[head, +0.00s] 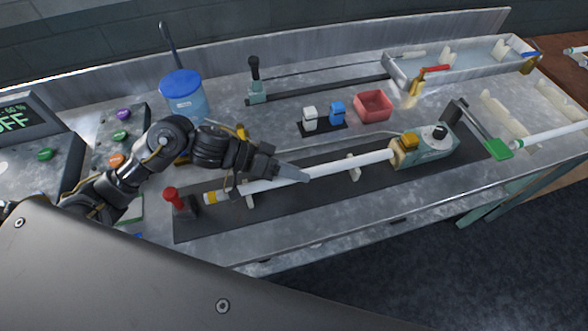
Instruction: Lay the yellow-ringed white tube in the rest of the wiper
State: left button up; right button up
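Whether the tube sits fully down in the rests is unclear. My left gripper (302,176) is at the tube's middle, its fingertips overlapping it; their gap is hidden. My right gripper is out of view.
A red-handled post (178,202) stands by the tube's left end. Behind are a blue-lidded jar (184,95), a red bin (373,106) and a metal tray (400,76). A dark bar with a green end (498,149) stands right of the device, near another white tube (548,136).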

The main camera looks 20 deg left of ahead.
pick_arm(q)
jog(key=shift+r, duration=0.1)
jog(key=shift+r, duration=0.4)
jog(key=b+v, duration=0.1)
jog(key=v, duration=1.1)
jog(key=shift+w, duration=0.1)
